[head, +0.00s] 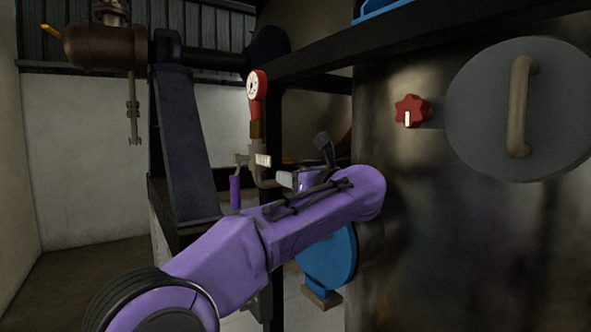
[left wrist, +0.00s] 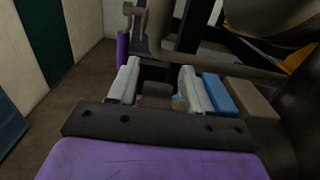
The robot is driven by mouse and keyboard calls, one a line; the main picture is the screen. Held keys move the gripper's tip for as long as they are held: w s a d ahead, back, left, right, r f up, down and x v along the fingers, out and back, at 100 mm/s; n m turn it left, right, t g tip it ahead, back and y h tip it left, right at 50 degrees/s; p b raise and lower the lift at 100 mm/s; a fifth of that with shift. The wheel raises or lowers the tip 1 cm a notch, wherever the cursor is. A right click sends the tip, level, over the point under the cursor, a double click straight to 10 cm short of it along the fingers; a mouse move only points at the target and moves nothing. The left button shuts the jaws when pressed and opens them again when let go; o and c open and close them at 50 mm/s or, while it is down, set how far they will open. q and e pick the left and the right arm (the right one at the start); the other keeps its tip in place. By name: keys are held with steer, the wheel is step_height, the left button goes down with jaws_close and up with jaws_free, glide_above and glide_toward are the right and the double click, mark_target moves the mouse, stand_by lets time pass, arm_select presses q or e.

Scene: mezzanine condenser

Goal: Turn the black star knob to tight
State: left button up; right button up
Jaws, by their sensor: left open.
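A red star knob (head: 412,111) with a white mark sits on the metal tank wall, left of a round grey cover. I cannot make out a black star knob in either view. My left gripper (left wrist: 158,88) is open, its two pale fingers apart with nothing held between them. In the head view my purple left forearm crosses the lower middle, and a pale finger (head: 286,179) shows behind it. The gripper is well below and left of the red knob. My right gripper is in neither view.
The round grey cover (head: 480,125) has a tan bar handle (head: 519,105). A red gauge (head: 257,88) stands on pipework with a purple lever (head: 235,191). A blue round housing (head: 329,256) is below my arm. A dark sloping beam (head: 185,145) stands left. Floor is open at far left.

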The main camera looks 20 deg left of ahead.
arm_select(q)
steer(key=shift+s+r, duration=0.25)
steer(key=shift+s, duration=0.15)
steer(key=shift+c, duration=0.3)
steer(key=shift+w+f, duration=0.1)
steer(key=shift+w, duration=0.05)
jaws_close()
steer(key=b, duration=0.2)
steer(key=shift+d+f+t+y+b, duration=0.1)
steer(key=shift+f+t+y+b, duration=0.15)
steer(key=shift+t+y+b, duration=0.05)
steer(key=shift+r, duration=0.3)
steer(key=shift+o, duration=0.2)
jaws_free()
steer(key=b+v, duration=0.4)
steer(key=v, duration=0.6)
steer(key=shift+f, duration=0.15)
